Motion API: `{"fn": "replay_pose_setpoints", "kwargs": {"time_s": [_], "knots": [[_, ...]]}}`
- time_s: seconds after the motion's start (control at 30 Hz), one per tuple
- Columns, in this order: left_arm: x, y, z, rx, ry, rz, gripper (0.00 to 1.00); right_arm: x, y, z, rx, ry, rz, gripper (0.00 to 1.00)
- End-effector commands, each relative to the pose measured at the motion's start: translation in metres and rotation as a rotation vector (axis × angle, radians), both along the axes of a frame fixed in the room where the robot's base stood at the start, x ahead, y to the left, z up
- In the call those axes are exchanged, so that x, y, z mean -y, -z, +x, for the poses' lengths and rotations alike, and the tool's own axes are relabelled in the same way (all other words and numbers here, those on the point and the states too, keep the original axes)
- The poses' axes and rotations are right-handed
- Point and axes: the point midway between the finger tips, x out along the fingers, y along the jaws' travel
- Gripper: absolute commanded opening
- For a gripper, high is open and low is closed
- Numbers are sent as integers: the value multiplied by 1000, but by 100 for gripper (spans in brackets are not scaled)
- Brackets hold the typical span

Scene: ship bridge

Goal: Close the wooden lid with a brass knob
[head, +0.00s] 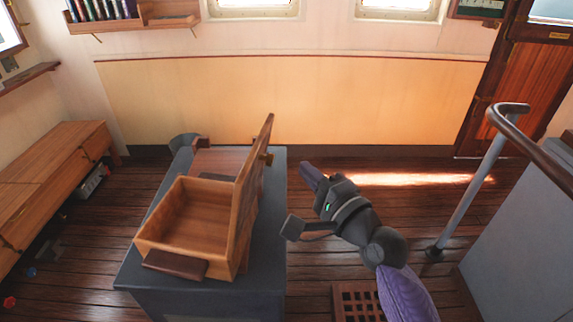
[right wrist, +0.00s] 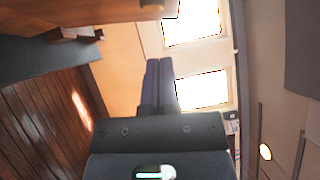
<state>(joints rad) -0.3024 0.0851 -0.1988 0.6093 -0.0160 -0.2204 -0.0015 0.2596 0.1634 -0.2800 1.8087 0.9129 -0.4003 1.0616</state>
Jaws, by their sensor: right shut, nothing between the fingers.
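An open wooden box (head: 190,215) stands on a dark grey cabinet top (head: 272,225). Its wooden lid (head: 250,200) stands nearly upright along the box's right side, seen almost edge-on. The brass knob (head: 268,158) is on the lid's right-hand face, near the upper edge. In the right wrist view the lid (right wrist: 80,14) crosses the top left, with the knob (right wrist: 152,5) at its end. My right gripper (head: 308,174) is shut and empty, to the right of the lid and apart from it; its fingers (right wrist: 158,82) are together. My left gripper is not in view.
A dark wooden block (head: 175,264) lies at the box's front. A reddish-brown wooden piece (head: 220,160) is behind the box. A metal handrail (head: 470,180) and grey console (head: 520,240) stand at right. Floor between cabinet and handrail is mostly open.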

Motion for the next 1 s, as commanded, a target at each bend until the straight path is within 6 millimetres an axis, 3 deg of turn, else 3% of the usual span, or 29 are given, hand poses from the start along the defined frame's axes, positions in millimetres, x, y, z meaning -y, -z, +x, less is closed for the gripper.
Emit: {"fn": "replay_pose_setpoints", "kwargs": {"time_s": [0.23, 0.73, 0.87, 1.0], "knots": [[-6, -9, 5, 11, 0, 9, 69, -34, -6, 7, -1, 1, 1, 0], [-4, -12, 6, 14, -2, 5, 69, -39, -7, 8, -2, 1, -6, 0], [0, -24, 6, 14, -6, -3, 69, -42, -13, 9, -6, 1, -32, 0], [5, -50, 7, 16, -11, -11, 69, -50, -24, 10, -18, 0, -97, 0]]}}
